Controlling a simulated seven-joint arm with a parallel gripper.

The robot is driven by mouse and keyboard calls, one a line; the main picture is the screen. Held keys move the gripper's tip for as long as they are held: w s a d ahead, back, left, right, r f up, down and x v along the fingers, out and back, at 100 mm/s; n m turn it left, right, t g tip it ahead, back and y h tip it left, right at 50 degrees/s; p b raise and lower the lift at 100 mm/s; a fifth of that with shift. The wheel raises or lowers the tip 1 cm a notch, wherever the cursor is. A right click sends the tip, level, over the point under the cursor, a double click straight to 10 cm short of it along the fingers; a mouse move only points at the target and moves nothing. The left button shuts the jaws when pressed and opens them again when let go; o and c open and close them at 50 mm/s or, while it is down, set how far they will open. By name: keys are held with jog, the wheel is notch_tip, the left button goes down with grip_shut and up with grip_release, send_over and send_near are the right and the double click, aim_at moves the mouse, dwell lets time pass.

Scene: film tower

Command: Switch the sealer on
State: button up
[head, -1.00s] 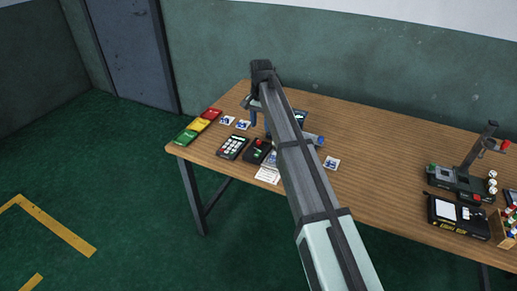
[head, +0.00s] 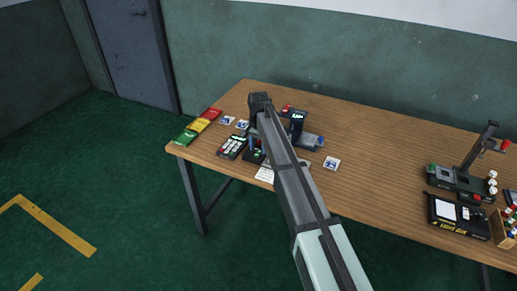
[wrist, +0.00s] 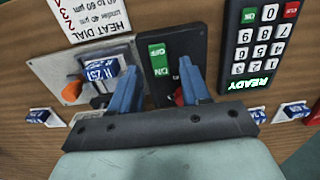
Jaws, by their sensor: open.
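A black switch box (wrist: 172,40) with a green rocker (wrist: 158,60) marked ON lies below my gripper in the wrist view. A red part (wrist: 179,96) of it shows beside the right finger, mostly hidden. My gripper (wrist: 160,72) is open, with one blue finger on each side of the green rocker. I cannot tell whether a finger touches the box. In the head view my gripper (head: 255,143) hangs over the box, which is largely hidden by it and my arm. A device with a lit screen (head: 298,118) stands behind it.
A keypad (wrist: 262,45) reading READY lies close beside the box. A grey heat dial panel (wrist: 72,65) with an orange knob (wrist: 72,92) lies on its other side. Red, yellow and green cards (head: 198,126) lie at the table's left. The middle right of the table (head: 385,165) is clear.

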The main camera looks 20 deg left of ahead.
jog(key=shift+f, duration=0.6)
grip_shut()
